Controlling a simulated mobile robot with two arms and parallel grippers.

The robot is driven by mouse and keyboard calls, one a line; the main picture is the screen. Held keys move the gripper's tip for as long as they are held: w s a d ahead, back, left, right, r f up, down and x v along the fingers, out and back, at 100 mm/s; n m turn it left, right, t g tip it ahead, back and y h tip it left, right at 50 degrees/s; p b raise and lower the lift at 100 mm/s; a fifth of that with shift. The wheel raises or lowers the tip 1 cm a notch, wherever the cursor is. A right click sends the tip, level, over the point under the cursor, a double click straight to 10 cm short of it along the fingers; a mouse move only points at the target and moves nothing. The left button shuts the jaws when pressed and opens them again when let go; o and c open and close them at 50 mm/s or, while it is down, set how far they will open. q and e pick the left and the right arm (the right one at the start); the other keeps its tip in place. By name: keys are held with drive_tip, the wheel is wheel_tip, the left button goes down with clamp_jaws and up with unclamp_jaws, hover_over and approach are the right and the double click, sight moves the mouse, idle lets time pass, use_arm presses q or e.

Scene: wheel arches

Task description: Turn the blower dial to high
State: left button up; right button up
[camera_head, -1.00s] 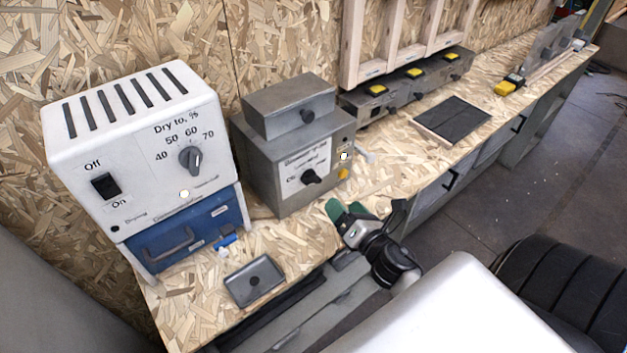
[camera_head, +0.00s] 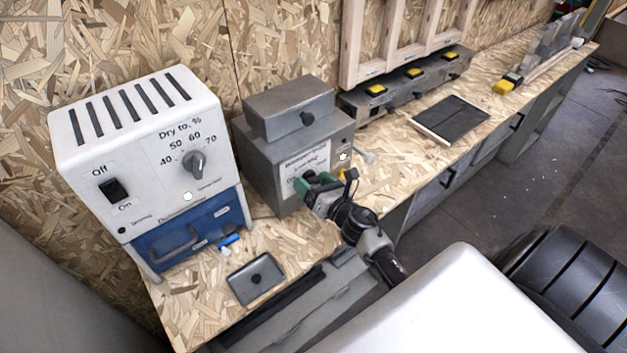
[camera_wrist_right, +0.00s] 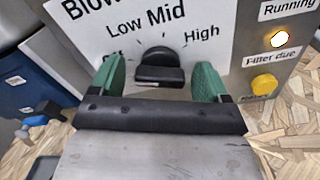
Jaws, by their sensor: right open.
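The blower dial (camera_wrist_right: 160,68) is a black knob on the white label of the grey blower box (camera_head: 262,160). In the right wrist view the label reads Low, Mid and High around the dial, with High at the right; the left word is partly hidden. My right gripper (camera_wrist_right: 157,82) is open, its green fingertips on either side of the dial, with gaps to it. In the head view my right gripper (camera_head: 312,186) is at the box's front and hides the dial. I cannot tell exactly which mark the dial points to. My left gripper is not in view.
A lit indicator (camera_wrist_right: 279,39) and a yellow button (camera_wrist_right: 264,84) sit right of the dial. A white and blue dryer (camera_head: 140,150) stands left of the box. A small grey tray (camera_head: 256,278) lies on the chipboard bench. A dark mat (camera_head: 450,118) lies farther right.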

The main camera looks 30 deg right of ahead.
drive_tip(key=c, duration=0.9)
drive_tip(key=shift+c, duration=0.2)
